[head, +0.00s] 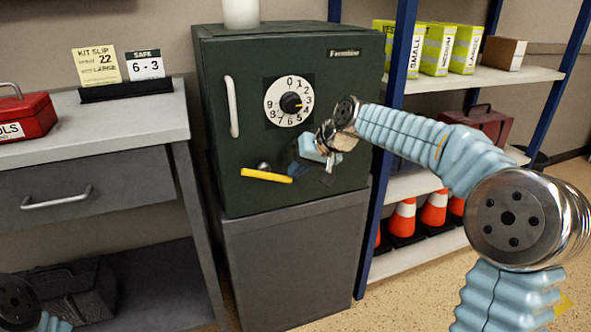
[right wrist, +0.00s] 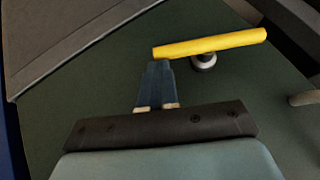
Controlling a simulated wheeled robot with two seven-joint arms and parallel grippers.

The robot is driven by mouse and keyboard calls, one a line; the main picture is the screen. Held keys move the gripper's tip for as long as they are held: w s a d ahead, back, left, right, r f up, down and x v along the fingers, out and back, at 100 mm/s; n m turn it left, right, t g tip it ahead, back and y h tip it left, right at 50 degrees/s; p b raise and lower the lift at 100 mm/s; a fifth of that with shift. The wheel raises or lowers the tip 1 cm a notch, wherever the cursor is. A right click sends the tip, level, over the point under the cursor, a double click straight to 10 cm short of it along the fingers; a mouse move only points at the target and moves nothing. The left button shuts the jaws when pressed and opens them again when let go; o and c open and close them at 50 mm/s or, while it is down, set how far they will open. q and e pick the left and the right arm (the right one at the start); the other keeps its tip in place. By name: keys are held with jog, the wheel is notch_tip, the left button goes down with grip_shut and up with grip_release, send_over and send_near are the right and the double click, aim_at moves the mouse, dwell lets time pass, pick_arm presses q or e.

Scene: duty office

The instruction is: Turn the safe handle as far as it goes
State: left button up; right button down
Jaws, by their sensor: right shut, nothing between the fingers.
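The safe (head: 345,85) is a dark green box on a grey stand. Its yellow lever handle (head: 266,175) lies nearly level, its right end slightly lower, beside a silver hub (head: 263,166). The lever (right wrist: 210,44) and hub (right wrist: 204,62) also show in the right wrist view. My right gripper (head: 294,172) is shut and empty at the lever's right end. In the right wrist view its fingertips (right wrist: 158,64) are just short of that end; I cannot tell whether they touch. My left gripper is out of view.
A white numbered dial (head: 289,102) and an upright white pull handle (head: 232,106) are on the safe door above the lever. A desk (head: 90,125) stands left, with a sign (head: 144,66) reading "SAFE 6 - 3". Shelves with boxes and cones (head: 402,220) stand right.

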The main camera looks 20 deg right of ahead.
pick_arm(q)
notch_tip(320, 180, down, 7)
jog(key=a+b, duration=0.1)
jog(key=b, duration=0.5)
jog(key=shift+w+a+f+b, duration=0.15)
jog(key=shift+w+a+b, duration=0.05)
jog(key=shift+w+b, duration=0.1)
pick_arm(e)
jog(key=f+y, duration=0.1)
jog(key=f+m+y, duration=0.1)
jog(key=f, duration=0.1)
jog(key=f+y, duration=0.1)
jog(key=shift+a+f+y, duration=0.2)
jog(key=shift+a+y, duration=0.1)
jog(key=shift+y, duration=0.1)
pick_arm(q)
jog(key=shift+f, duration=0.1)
pick_arm(e)
jog(key=shift+s+a+f, duration=0.1)
jog(key=shift+f, duration=0.1)
